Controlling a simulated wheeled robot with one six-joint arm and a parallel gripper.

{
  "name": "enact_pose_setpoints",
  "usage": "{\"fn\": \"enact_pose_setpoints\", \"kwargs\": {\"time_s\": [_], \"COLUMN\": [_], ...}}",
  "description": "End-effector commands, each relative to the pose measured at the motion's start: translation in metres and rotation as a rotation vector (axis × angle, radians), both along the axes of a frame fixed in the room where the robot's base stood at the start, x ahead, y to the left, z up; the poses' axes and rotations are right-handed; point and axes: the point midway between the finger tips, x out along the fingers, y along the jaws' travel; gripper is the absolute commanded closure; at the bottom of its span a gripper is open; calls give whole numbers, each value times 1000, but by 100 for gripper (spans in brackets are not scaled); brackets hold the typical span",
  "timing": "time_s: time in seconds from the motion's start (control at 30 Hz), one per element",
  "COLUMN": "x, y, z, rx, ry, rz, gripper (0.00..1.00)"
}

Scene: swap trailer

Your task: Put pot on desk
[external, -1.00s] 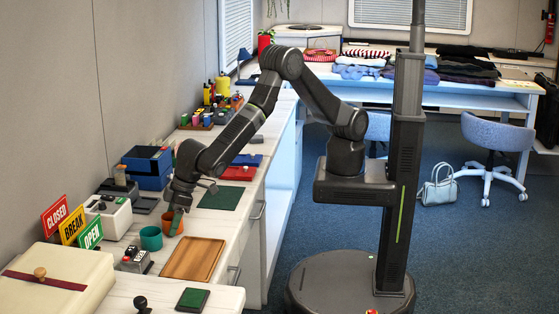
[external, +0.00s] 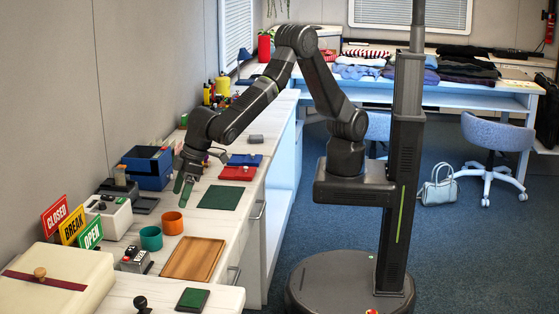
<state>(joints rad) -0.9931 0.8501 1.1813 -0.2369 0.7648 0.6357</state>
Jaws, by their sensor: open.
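An orange pot (external: 172,222) stands upright on the white desk (external: 208,224), with a teal pot (external: 151,238) beside it to the left and nearer. I cannot tell which of the two the task means. The view is too small to show the finger gap well.
A wooden tray (external: 194,259) lies right of the pots and a green mat (external: 220,198) behind it. A blue box (external: 148,168), a white stamping device (external: 108,214) and OPEN/BREAK/CLOSED signs (external: 73,225) stand along the wall side. The desk between pots and green mat is bare.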

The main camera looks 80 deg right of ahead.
Motion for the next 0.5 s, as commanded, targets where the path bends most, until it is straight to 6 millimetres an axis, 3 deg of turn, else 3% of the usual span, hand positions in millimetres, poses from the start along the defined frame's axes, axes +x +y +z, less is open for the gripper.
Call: {"fn": "enact_pose_setpoints", "kwargs": {"time_s": [0.2, 0.5], "x": [-8, -9], "y": [-5, -6], "z": [23, 26], "rx": [0, 0], "ry": [0, 0], "rz": [0, 1], "gripper": [23, 23]}}
